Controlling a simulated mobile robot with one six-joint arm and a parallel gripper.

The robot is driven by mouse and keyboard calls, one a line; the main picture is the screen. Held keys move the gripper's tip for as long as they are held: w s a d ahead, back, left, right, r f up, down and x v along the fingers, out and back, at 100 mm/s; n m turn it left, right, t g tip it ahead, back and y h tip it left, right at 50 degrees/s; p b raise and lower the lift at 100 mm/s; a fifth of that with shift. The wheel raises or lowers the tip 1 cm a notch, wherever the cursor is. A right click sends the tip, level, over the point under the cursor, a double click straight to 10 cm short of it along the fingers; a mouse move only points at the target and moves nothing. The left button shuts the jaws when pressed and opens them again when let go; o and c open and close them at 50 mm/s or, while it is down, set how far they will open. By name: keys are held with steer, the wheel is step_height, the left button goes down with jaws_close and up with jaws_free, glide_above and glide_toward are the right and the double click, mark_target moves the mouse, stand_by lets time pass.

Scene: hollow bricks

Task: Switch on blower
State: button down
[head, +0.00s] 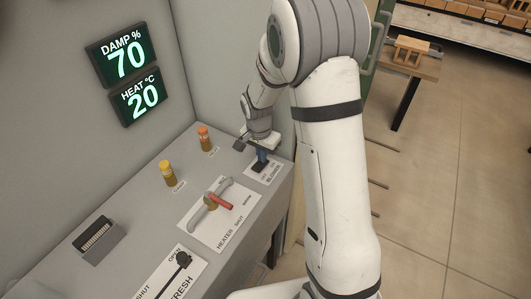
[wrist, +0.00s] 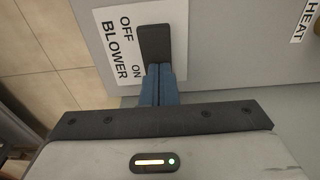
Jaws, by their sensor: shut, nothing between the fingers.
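The blower switch (wrist: 155,42) is a dark rocker on a white plate (wrist: 108,20) marked OFF, ON and BLOWER. In the wrist view OFF is beside its upper end and ON is near its lower end. My gripper (wrist: 160,70) is shut and empty, its blue fingertips together at the ON end of the rocker. Whether they touch or press it cannot be told. In the head view my gripper (head: 260,160) is at the far right end of the grey panel, over the BLOWER plate (head: 263,174), and mostly hides the switch.
The panel (head: 140,208) also carries a red-handled heater lever (head: 220,201), a black FRESH lever (head: 182,261), an orange-topped knob (head: 205,138) and a yellow one (head: 167,172). Wall displays read DAMP 70 (head: 124,57) and HEAT 20 (head: 139,99). Open floor lies right.

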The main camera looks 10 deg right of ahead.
mark_target(257, 166)
steer(key=shift+s+a, duration=0.5)
steer(key=shift+s, duration=0.2)
steer(key=shift+w+r, duration=0.1)
steer(key=shift+r, duration=0.1)
step_height(257, 166, up, 14)
steer(key=s, duration=0.1)
steer(key=shift+a+f, duration=0.2)
steer(key=shift+a, duration=0.25)
